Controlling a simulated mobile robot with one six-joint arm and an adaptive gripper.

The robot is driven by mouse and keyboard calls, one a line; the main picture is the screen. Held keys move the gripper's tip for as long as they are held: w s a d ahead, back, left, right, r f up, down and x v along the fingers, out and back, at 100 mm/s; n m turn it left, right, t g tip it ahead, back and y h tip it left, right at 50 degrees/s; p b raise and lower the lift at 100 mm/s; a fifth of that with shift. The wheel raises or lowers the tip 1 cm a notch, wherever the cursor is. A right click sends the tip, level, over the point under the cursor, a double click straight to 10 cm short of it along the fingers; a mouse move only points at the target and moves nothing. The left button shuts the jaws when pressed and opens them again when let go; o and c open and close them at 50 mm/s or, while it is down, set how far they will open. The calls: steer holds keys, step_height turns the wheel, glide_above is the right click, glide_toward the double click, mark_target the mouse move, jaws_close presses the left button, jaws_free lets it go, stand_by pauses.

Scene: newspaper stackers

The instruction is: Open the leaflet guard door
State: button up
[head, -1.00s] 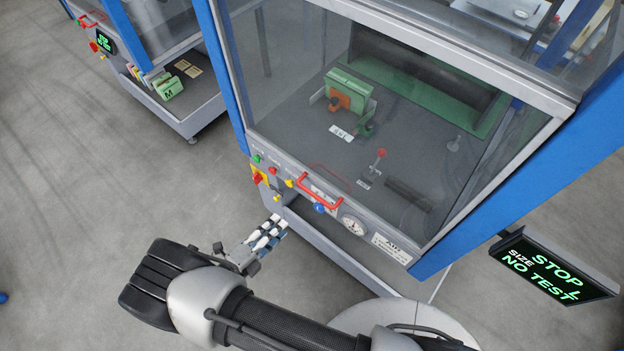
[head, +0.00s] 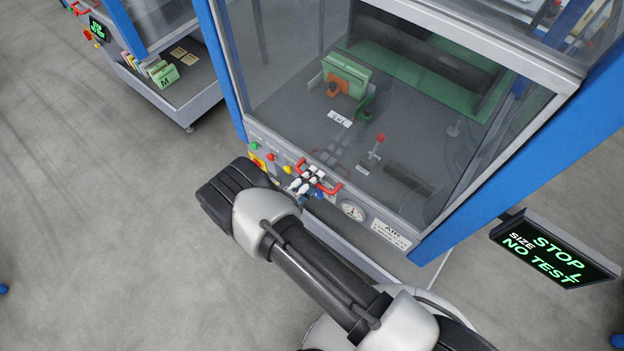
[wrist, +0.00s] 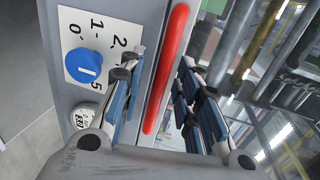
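The leaflet guard door (head: 270,105) is a clear panel in a grey frame on the blue-posted machine, and it is down and closed. Its red bar handle (head: 333,190) sits at the lower front edge. In the wrist view the red handle (wrist: 166,75) runs between my two fingers. My gripper (head: 314,178) is at the handle, with fingers on either side. The gripper (wrist: 163,88) is open, with a gap to the handle showing on both sides. My gripper partly hides the handle in the head view.
Green, red and yellow buttons (head: 271,157) and a gauge (head: 352,210) line the front panel. A blue knob (wrist: 84,67) is close beside my fingers. A screen (head: 553,254) reading STOP juts out at right. Another machine (head: 165,85) stands at upper left. Open floor lies at left.

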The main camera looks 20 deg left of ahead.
steer(key=shift+w+d, duration=0.1)
steer(key=shift+w, duration=0.05)
steer(key=shift+c, duration=0.2)
jaws_close()
stand_by(0.6)
